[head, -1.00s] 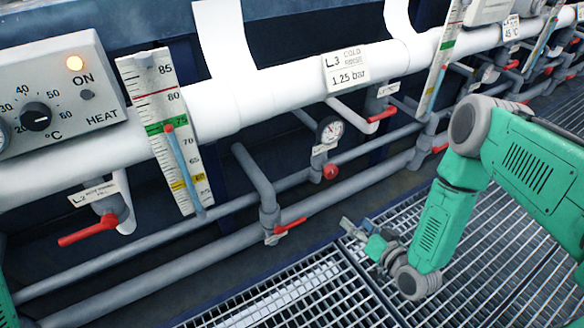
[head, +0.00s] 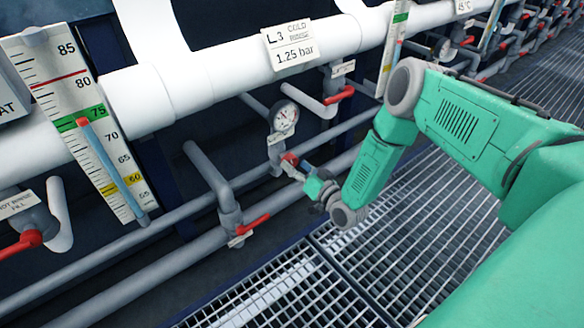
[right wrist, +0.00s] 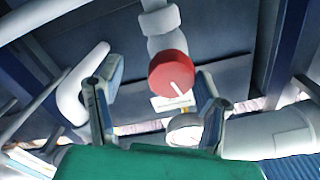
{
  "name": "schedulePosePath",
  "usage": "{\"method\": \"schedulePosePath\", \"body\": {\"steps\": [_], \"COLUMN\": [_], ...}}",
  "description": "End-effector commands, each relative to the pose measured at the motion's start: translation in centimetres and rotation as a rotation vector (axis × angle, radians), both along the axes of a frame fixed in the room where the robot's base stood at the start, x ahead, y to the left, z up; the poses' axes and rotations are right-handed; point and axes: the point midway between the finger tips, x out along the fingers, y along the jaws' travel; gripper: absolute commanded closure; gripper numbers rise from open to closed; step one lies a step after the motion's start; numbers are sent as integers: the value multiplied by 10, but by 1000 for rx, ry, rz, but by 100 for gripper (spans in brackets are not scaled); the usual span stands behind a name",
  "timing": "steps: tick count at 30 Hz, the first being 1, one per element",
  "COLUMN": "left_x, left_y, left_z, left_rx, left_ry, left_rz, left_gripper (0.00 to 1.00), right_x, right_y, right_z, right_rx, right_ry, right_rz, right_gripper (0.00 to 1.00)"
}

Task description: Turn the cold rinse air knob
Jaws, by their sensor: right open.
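The air knob (head: 289,158) is a small red round knob below a dial gauge (head: 283,116), by the sign reading L3 COLD, 1.25 bar (head: 291,44). In the right wrist view the knob (right wrist: 171,72) shows its round face with a white pointer line. My right gripper (head: 294,168) is at the knob in the head view, partly overlapping it. In the right wrist view its two fingers (right wrist: 152,92) are spread apart, with the knob between and beyond them. I cannot tell whether they touch it. My left gripper is not in view.
A red-handled valve (head: 254,224) sits on the lower pipe, left of my gripper. Another red lever (head: 339,95) is above right. Grey pipes (head: 213,177) run close around the knob. Metal grating (head: 440,215) is clear at the lower right.

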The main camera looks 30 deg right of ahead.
Motion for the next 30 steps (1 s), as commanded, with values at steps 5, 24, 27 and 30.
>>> {"method": "schedulePosePath", "body": {"steps": [5, 24, 27, 30], "left_x": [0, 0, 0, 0], "left_y": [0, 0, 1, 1], "left_z": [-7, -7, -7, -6], "left_rx": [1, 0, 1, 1], "left_ry": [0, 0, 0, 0], "left_rz": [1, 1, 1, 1], "left_gripper": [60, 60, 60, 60], "right_x": [17, 20, 20, 19], "right_y": [5, 0, 0, 0], "right_z": [1, 0, -1, -1], "right_rx": [-4, -2, -8, -25], "right_ry": [-1, 4, 3, 1], "right_rz": [3, -3, -3, -2], "right_gripper": [39, 89, 89, 89]}}
